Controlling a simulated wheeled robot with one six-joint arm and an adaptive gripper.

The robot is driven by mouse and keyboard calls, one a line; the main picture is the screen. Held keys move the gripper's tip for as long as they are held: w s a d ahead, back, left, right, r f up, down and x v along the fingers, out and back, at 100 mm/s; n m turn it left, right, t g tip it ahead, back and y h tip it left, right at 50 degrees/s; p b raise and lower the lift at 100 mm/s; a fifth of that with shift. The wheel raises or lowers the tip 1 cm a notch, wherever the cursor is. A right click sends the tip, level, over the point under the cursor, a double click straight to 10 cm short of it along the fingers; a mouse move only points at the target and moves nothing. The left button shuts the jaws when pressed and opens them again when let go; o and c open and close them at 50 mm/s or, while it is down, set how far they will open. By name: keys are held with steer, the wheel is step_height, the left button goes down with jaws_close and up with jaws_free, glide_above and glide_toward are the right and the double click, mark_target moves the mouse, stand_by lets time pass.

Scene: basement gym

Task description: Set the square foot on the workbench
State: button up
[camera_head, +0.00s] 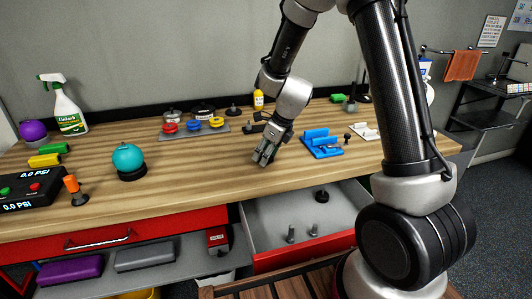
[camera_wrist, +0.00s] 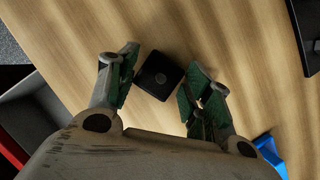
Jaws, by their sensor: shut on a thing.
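The square foot (camera_wrist: 159,74) is a small black square block with a round mark in its middle. In the wrist view it sits between the two fingers of my gripper (camera_wrist: 160,80), which are shut on it. In the head view my gripper (camera_head: 264,158) points down at the front middle of the wooden workbench (camera_head: 210,178), very near its top. The foot is hidden there behind the fingers. I cannot tell whether the foot touches the bench top.
An open grey drawer (camera_head: 262,232) below holds a black knob-like part (camera_head: 321,196) and grey pegs. A blue fixture (camera_head: 320,143) stands right of my gripper, a teal ball (camera_head: 128,158) left. A grey tray (camera_head: 197,131) lies behind. Bare bench lies left of my gripper.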

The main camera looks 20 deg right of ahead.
steer(key=o, duration=1)
steer(key=shift+o, duration=0.2)
steer(key=s+d+r+n+h, duration=0.1)
steer(key=s+d+r+n, duration=0.3)
steer(key=s+r+n, duration=0.45)
steer(key=s+d+r+n, duration=0.4)
steer(key=s+d+r, duration=0.15)
steer(key=r, duration=0.55)
steer(key=s+d+r+n+h, duration=0.1)
steer(key=s+d+n, duration=0.1)
steer(key=s+n, duration=0.5)
steer(key=s+d+r+n+t+h, duration=0.1)
steer(key=s+d+n, duration=0.2)
steer(key=s+n, duration=0.4)
steer(key=shift+s+r+n, duration=0.35)
steer(key=shift+s, duration=0.6)
steer(key=shift+d, duration=0.1)
